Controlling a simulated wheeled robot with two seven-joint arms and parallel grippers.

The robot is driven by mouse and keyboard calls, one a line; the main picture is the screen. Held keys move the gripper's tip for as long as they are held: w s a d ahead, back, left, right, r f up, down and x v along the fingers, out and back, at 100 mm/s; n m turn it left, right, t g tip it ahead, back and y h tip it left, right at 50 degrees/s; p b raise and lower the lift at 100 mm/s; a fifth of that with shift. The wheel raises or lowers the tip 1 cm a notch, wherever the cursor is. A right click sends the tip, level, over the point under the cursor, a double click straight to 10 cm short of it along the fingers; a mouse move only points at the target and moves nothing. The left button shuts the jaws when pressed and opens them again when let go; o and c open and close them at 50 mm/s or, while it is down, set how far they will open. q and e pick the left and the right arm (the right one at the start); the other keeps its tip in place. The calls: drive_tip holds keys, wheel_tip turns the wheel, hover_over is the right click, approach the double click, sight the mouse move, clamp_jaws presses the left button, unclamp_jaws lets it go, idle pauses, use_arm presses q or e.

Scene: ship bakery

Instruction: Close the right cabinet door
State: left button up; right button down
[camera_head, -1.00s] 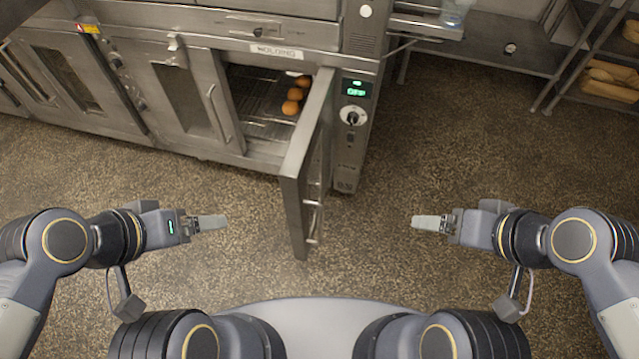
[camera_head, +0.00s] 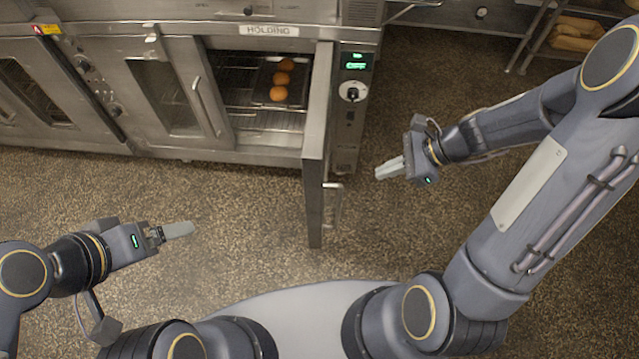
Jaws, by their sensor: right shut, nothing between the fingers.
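The right cabinet door (camera_head: 316,150) of the steel holding cabinet stands wide open, sticking out toward me and seen nearly edge-on. Its handle (camera_head: 338,203) is on the door's right-hand face, near the free end. My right gripper (camera_head: 378,172) is shut and empty, to the right of the door and apart from it, its fingers pointing left toward the door. My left gripper (camera_head: 191,229) is left of the door over the floor, away from it; whether its fingers are apart cannot be made out.
The left cabinet door (camera_head: 178,95) is closed. Several round brown buns (camera_head: 279,93) lie on a tray inside the open compartment. A control panel (camera_head: 353,92) is right of the opening. A rack with bread (camera_head: 578,32) stands at the upper right. The floor around the door is clear.

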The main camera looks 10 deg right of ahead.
drive_tip(key=f, duration=0.1)
drive_tip(key=b, duration=0.2)
approach(334, 184)
drive_tip(key=s+a+f, duration=0.2)
drive_tip(key=a, duration=0.1)
drive_tip(key=shift+w+a+f, duration=0.1)
drive_tip(key=shift+w+a, duration=0.1)
drive_tip(key=shift+a, duration=0.5)
drive_tip(key=shift+w+a+r, duration=0.1)
drive_tip(key=shift+w+a, duration=0.1)
drive_tip(key=shift+a, duration=0.5)
drive_tip(key=shift+w+a+f, duration=0.1)
drive_tip(key=shift+w+a, duration=0.1)
drive_tip(key=shift+a, duration=0.55)
drive_tip(key=shift+a, duration=0.1)
